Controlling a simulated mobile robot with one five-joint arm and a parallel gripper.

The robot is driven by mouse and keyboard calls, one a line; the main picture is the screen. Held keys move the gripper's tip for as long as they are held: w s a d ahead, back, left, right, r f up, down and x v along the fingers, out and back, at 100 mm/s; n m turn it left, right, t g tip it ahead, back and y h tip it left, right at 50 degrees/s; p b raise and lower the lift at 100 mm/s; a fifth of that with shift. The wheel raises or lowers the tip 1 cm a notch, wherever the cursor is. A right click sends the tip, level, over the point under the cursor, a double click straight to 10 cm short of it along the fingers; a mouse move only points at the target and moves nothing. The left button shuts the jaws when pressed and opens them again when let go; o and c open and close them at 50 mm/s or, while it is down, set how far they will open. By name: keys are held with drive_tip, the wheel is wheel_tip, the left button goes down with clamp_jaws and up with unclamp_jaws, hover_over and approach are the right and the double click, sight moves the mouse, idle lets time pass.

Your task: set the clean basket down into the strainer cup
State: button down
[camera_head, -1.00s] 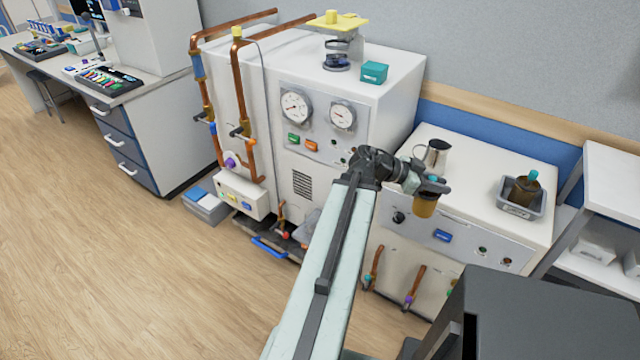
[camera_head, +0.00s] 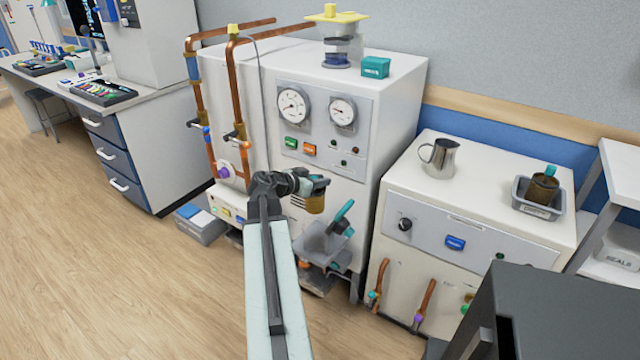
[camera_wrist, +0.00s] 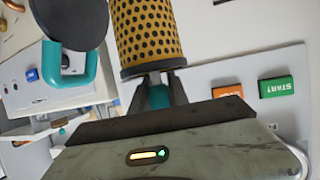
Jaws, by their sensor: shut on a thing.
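The clean basket (camera_head: 308,203) is a perforated brass-coloured cylinder hanging below my gripper (camera_head: 312,184). In the wrist view the jaws (camera_wrist: 158,95) are shut on its teal knob, and the basket's holed side (camera_wrist: 153,35) fills the top middle. The grey strainer (camera_head: 318,242) sits low at the front of the big machine, below and slightly right of the basket, with a teal handle (camera_head: 343,212) standing up at its right. A dark round disc (camera_wrist: 72,22) with a teal loop handle (camera_wrist: 72,72) shows beside the basket in the wrist view. The cup's mouth cannot be made out.
The big white machine (camera_head: 330,90) with gauges and copper pipes stands behind my gripper. A lower white cabinet (camera_head: 480,195) at right carries a metal jug (camera_head: 439,158) and a grey tray (camera_head: 520,208) holding a darker basket (camera_head: 543,188). Open floor lies at left.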

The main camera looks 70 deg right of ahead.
drive_tip(key=b, duration=1)
hover_over(320, 218)
drive_tip(key=a, duration=0.2)
drive_tip(key=shift+s+f, duration=0.2)
drive_tip(key=shift+f, duration=2.4)
drive_tip(key=shift+s+f, duration=0.2)
drive_tip(key=shift+f, duration=2.4)
drive_tip(key=shift+f, duration=0.1)
drive_tip(key=shift+f+b, duration=1.45)
drive_tip(key=shift+b, duration=0.25)
drive_tip(key=shift+f, duration=0.3)
drive_tip(key=shift+f+b, duration=0.95)
drive_tip(key=shift+b, duration=0.3)
